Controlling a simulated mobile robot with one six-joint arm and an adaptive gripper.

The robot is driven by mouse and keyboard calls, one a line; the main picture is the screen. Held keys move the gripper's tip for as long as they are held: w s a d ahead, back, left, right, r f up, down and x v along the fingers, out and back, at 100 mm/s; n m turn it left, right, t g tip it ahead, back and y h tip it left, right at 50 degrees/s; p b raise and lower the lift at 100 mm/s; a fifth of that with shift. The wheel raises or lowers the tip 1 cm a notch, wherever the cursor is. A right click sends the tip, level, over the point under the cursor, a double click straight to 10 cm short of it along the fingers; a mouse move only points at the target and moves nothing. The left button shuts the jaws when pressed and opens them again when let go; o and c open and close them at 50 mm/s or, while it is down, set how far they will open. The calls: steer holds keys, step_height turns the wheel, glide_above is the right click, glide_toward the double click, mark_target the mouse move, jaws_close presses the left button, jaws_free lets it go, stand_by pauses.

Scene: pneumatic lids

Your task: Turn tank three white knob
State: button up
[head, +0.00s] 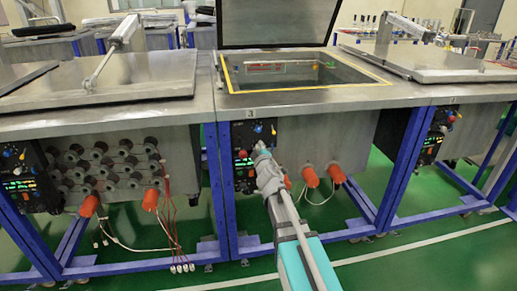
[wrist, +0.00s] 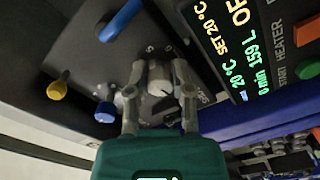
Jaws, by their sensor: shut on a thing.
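Tank three's control panel (head: 242,133) is on the front of the middle tank, below a small "3" label. In the head view my gripper (head: 261,150) reaches this panel and covers part of it, so the white knob is hidden there. In the wrist view the pale white knob (wrist: 160,76) sits on the dark panel plate (wrist: 85,42). My gripper (wrist: 159,88) has one finger on each side of the knob and is shut on it. Faint printed marks show around the knob.
Blue knobs (wrist: 120,20) and a yellow knob (wrist: 58,90) are close to the gripper. A lit display (wrist: 225,45) and green button (wrist: 307,69) are at right. Tank three's lid (head: 276,24) stands open. Orange caps (head: 310,176) stick out below the tank.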

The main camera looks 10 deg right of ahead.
jaws_close()
steer(key=shift+m, duration=0.5)
steer(key=m, duration=0.8)
steer(key=shift+m, duration=0.4)
steer(key=m, duration=0.9)
steer(key=shift+m, duration=0.4)
